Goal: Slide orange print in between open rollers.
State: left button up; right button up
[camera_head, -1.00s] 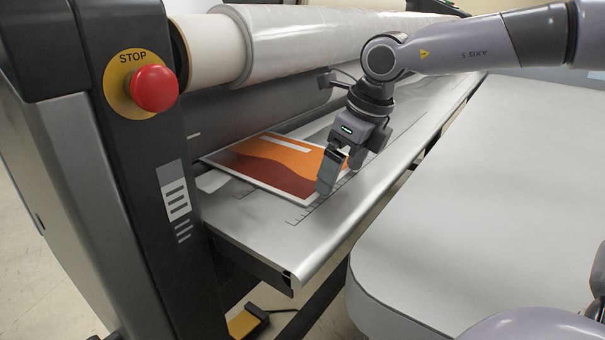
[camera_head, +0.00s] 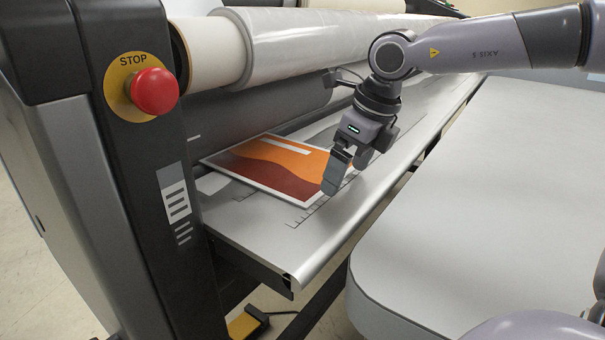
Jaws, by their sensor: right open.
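The orange print (camera_head: 268,165), with orange and dark red waves and a white border, lies flat on the laminator's metal feed table (camera_head: 300,245). Its far left edge is close to the dark lower roller (camera_head: 262,105); I cannot tell whether it reaches between the rollers. My right gripper (camera_head: 337,176) is at the print's right edge, fingers pointing down and a little left. It is open and appears slightly above the print, holding nothing. The fingers hide a small part of the print's right edge. My left gripper does not show.
A red STOP button (camera_head: 155,91) sits on the dark side post at left. A film-wrapped roll (camera_head: 320,42) spans above the table. A pale rounded table (camera_head: 480,210) is clear at right. A yellow pedal (camera_head: 243,325) lies on the floor below.

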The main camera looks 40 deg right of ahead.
jog(key=shift+p+v, duration=1.5)
jog(key=shift+v, duration=1.35)
jog(key=shift+s, duration=0.1)
